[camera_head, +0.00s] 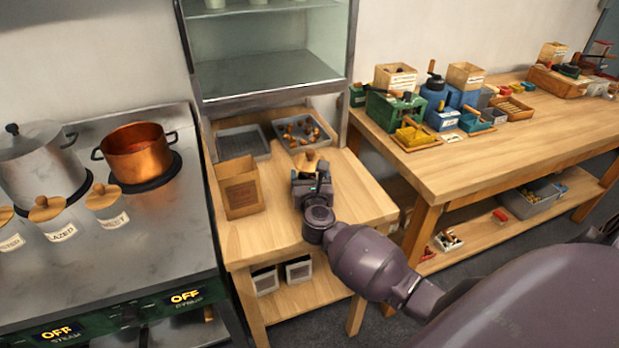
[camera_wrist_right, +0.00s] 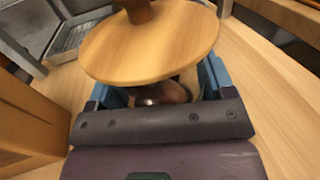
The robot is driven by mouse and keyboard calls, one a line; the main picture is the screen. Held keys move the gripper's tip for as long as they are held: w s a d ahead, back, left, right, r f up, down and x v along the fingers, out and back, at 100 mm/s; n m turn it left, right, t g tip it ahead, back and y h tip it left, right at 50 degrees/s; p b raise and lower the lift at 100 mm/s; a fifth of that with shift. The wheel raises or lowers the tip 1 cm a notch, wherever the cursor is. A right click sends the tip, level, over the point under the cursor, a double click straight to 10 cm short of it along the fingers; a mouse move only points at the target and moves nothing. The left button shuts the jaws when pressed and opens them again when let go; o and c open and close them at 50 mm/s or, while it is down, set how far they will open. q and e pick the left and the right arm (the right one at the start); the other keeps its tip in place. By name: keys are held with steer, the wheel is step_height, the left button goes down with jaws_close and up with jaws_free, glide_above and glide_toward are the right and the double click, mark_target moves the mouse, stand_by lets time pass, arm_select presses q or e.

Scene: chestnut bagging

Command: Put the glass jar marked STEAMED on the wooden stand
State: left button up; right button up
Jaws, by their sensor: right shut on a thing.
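Brown chestnuts show through the glass under the lid. The jar's label is hidden, so I cannot read its mark. In the head view the gripper and jar are over the small wooden stand (camera_head: 352,202), right of an open box. I cannot tell whether the jar's base touches the wood. My left gripper is not in view.
A brown open box (camera_head: 240,190) stands left of my gripper. Two trays (camera_head: 243,142) lie behind, one with chestnuts. Several lidded jars (camera_head: 58,230) stand on the stove (camera_head: 150,235) with a copper pot (camera_head: 137,155). The stand's front is bare.

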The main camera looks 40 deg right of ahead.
steer(key=shift+f, duration=0.1)
steer(key=o, duration=1.1)
steer(key=shift+r, duration=0.2)
steer(key=v, duration=1.2)
steer(key=shift+f, duration=0.1)
steer(key=shift+a, duration=0.1)
